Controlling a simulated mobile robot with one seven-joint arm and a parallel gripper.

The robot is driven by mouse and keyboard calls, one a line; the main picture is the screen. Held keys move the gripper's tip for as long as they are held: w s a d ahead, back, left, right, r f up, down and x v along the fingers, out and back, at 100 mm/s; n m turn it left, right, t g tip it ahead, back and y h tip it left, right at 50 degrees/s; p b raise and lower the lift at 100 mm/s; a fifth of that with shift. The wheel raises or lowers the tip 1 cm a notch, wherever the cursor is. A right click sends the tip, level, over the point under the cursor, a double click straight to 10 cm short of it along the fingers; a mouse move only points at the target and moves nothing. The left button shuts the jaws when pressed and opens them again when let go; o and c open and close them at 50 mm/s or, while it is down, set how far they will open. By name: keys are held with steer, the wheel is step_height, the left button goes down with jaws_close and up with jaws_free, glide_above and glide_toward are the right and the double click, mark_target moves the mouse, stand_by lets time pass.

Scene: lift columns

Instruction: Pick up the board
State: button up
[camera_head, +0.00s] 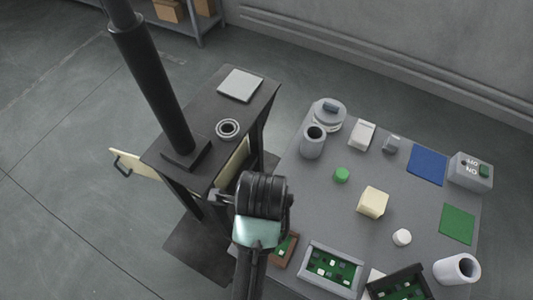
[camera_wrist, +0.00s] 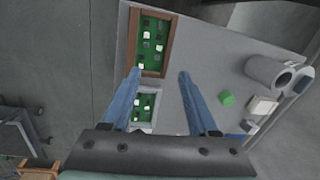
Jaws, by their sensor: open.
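Green circuit boards with small white and dark parts lie on the grey table; the task does not say which is meant. One board (camera_wrist: 152,44) sits in a brown frame; in the head view it is partly hidden behind my arm (camera_head: 285,247). Another board (camera_head: 334,267) sits in a light grey tray and also shows in the wrist view (camera_wrist: 144,107). A third board (camera_head: 405,291) is in a dark tray, cut by the bottom edge. My gripper (camera_wrist: 160,74) is open and empty, its blue fingers apart above the table beside the framed boards. My arm hides its fingertips in the head view.
The table (camera_head: 335,205) also holds grey cylinders (camera_head: 313,142), a green button (camera_head: 341,175), a cream block (camera_head: 373,202), a blue mat (camera_head: 428,165), a green mat (camera_head: 457,223) and a switch box (camera_head: 470,171). A dark cabinet (camera_head: 190,125) with an open door (camera_head: 138,163) stands left.

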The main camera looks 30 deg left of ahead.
steer(key=shift+m+g, duration=0.5)
steer(key=shift+g, duration=0.3)
steer(key=s+f, duration=0.1)
steer(key=f, duration=0.2)
steer(key=s+f, duration=0.1)
steer(key=f, duration=0.1)
steer(key=s+f, duration=0.1)
steer(key=f, duration=0.2)
steer(key=shift+s+f, duration=0.35)
steer(key=shift+s, duration=0.05)
steer(key=shift+s+f+p, duration=0.1)
steer(key=shift+f+p, duration=0.2)
steer(key=shift+f, duration=2.55)
steer(key=shift+c, duration=0.3)
jaws_close()
